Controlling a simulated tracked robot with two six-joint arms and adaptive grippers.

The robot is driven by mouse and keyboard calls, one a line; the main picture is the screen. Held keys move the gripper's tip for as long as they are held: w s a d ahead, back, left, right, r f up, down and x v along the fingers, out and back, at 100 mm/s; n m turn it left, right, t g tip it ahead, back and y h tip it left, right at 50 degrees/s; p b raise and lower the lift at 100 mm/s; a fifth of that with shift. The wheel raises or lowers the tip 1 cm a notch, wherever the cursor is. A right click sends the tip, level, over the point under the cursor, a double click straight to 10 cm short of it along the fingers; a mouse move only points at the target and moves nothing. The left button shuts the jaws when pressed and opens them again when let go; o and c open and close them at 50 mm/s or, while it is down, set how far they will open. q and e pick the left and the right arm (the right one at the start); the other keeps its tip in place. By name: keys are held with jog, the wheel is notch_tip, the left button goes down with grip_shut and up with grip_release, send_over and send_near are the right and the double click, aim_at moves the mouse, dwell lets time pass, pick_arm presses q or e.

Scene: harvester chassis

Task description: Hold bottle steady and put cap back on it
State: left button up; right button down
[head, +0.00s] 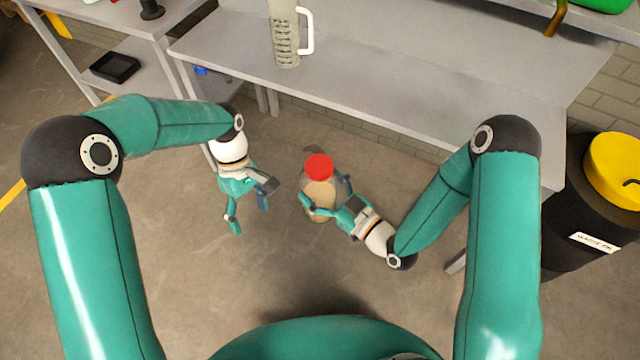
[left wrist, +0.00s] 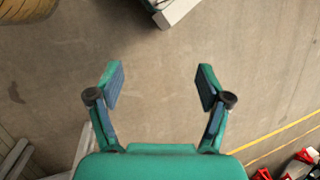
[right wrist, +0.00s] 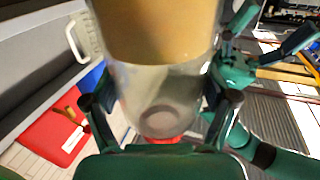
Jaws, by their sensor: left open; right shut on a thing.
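A clear bottle (head: 321,190) with tan contents is held upright in the air, in front of the workbench. A red cap (head: 319,166) sits at its top; I cannot tell how tightly. My right gripper (head: 328,198) is shut around the bottle's body from the right. In the right wrist view the bottle (right wrist: 160,85) fills the middle between the fingers, and a bit of red shows at its end. My left gripper (head: 250,214) is open and empty, left of the bottle and apart from it. The left wrist view shows only floor between its fingers.
A grey workbench (head: 430,105) runs behind the bottle, with a ribbed pitcher (head: 285,45) on it. A side shelf holds a black tray (head: 115,66). A black barrel (head: 590,235) with a yellow lid (head: 615,170) stands at right. The floor between my arms is clear.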

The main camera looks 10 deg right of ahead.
pick_arm(q)
jog(key=w+d+r+t, duration=0.1)
jog(key=w+d+r, duration=0.3)
jog(key=r, duration=0.4)
notch_tip(320, 180, up, 11)
jog(key=m+t, duration=0.3)
jog(key=t, duration=0.1)
send_over(319, 165)
jog(key=shift+w+a+r+y, duration=0.15)
jog(key=shift+w+a+y, duration=0.05)
jog(key=shift+a+y, duration=0.15)
jog(key=shift+s+d+r, duration=0.15)
jog(key=shift+s+d, duration=0.05)
jog(key=shift+d, duration=0.2)
jog(key=shift+f, duration=4.05)
